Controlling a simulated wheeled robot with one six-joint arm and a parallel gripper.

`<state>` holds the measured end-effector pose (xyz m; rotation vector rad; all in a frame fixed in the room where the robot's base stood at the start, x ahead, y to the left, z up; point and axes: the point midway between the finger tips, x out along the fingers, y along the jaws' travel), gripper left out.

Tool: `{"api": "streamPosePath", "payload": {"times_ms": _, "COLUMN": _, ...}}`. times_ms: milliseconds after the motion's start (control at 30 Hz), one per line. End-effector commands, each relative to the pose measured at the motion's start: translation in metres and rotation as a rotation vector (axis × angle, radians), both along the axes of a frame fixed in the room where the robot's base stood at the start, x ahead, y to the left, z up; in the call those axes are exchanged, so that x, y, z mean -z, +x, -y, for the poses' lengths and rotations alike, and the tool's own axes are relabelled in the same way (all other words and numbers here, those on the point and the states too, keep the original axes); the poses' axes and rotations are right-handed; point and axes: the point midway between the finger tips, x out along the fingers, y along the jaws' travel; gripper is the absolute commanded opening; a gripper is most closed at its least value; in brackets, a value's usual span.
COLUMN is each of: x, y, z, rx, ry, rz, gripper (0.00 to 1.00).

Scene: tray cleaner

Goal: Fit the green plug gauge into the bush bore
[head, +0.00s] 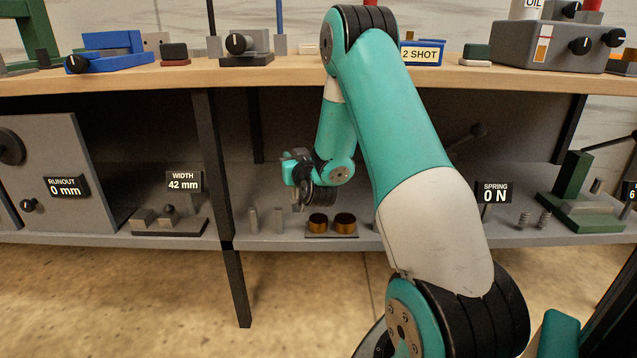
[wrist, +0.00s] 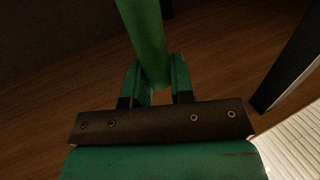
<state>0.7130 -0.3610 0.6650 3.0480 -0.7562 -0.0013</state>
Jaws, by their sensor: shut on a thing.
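My gripper (head: 298,203) is at shelf level under the bench top, just above and left of two brass bushes, the left one (head: 318,222) and the right one (head: 345,224). In the wrist view my gripper (wrist: 154,68) is shut on a long green bar, which I take to be the green plug gauge (wrist: 145,38). The gauge runs up and out of the top of the picture, so its far end is hidden. In the head view the gauge cannot be made out clearly. The bush bores are dark and seen at a slant.
Two grey pins (head: 253,219) (head: 279,219) stand on the shelf left of the bushes. A width fixture (head: 168,220) is further left. The bench top (head: 260,73) overhangs the shelf, and a dark bench leg (head: 222,170) stands left of the pins.

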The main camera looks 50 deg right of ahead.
Motion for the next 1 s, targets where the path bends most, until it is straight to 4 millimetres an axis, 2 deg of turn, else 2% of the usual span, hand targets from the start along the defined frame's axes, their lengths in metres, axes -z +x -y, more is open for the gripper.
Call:
{"api": "streamPosePath", "payload": {"times_ms": 33, "x": 0.011, "y": -0.011, "z": 0.018, "rx": 0.038, "ry": -0.001, "rz": 0.003, "gripper": 0.0}}
{"api": "streamPosePath", "payload": {"times_ms": 100, "x": 0.013, "y": -0.023, "z": 0.035, "rx": 0.074, "ry": -0.001, "rz": 0.002, "gripper": 0.0}}
{"api": "streamPosePath", "payload": {"times_ms": 233, "x": 0.014, "y": -0.036, "z": 0.051, "rx": 0.111, "ry": -0.001, "rz": 0.002, "gripper": 0.0}}
{"api": "streamPosePath", "payload": {"times_ms": 800, "x": 0.014, "y": -0.04, "z": 0.053, "rx": 0.117, "ry": 0.0, "rz": 0.001, "gripper": 0.0}}
{"api": "streamPosePath", "payload": {"times_ms": 1000, "x": 0.03, "y": -0.04, "z": 0.053, "rx": 0.116, "ry": 0.001, "rz": 0.002, "gripper": 0.0}}
